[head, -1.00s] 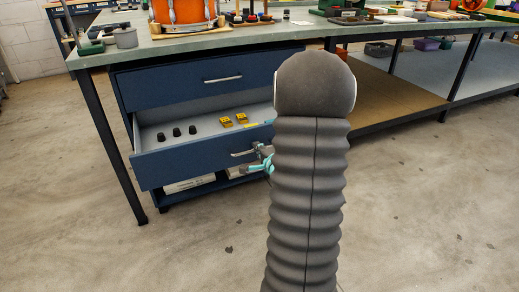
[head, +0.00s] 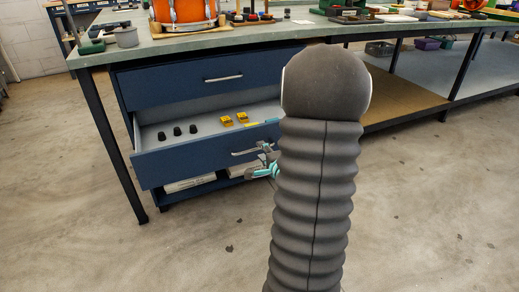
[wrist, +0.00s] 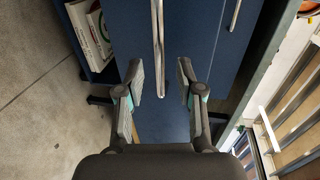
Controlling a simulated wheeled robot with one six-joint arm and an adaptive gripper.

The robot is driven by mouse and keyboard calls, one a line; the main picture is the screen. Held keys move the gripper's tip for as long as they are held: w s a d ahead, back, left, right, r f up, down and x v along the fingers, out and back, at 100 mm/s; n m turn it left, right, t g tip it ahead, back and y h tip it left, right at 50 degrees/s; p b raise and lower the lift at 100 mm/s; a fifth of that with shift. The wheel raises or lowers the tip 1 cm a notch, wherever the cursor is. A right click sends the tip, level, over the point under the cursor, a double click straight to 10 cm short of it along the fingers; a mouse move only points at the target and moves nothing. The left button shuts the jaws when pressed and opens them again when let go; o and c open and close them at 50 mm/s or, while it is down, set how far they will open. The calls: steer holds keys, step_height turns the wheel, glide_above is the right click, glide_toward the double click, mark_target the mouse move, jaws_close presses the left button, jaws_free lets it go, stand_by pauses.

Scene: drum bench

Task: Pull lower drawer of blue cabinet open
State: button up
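The blue cabinet (head: 118,90) stands under the bench. Its lower drawer (head: 205,158) is out, with its inside showing; its upper drawer (head: 180,84) is closed. The lower drawer's bar handle (head: 244,153) is partly hidden by my gripper and arm in the head view. In the wrist view the handle (wrist: 158,45) runs between my two fingers, closer to the left one. My gripper (wrist: 160,80) is open, with a gap on both sides of the bar. In the head view my gripper (head: 266,160) is at the drawer front, mostly behind my arm.
Several black knobs (head: 177,131) and two yellow blocks (head: 234,118) lie in the drawer. Books (wrist: 97,35) lie on the open shelf below. An orange drum (head: 184,10) stands on the bench top (head: 245,32). The floor (head: 80,235) before the cabinet is clear.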

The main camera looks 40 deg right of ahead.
steer(key=v, duration=0.3)
steer(key=shift+s+a+r, duration=0.1)
steer(key=shift+s, duration=0.25)
stand_by(0.3)
steer(key=s+d+f+n+g+h, duration=0.1)
steer(key=s+d+f+n+g, duration=0.2)
steer(key=s+f+n+g, duration=0.35)
steer(key=s+a+f+n+g, duration=0.2)
steer(key=s+a+g, duration=0.1)
steer(key=s+g, duration=0.15)
steer(key=s+a+r+n+y, duration=0.1)
steer(key=s+a+r+n, duration=0.1)
steer(key=a+r+n, duration=0.2)
steer(key=s+a+r+n+t+y+p, duration=0.1)
steer(key=s+a+r+n+y, duration=0.1)
steer(key=a+r, duration=0.8)
steer(key=s+a+r+n+y+p, duration=0.1)
steer(key=s+a+r+n, duration=0.3)
steer(key=a, duration=1.1)
steer(key=shift+s+a+r+n+y, duration=0.15)
steer(key=shift+a+r+n+y, duration=0.25)
steer(key=shift+r+n, duration=0.85)
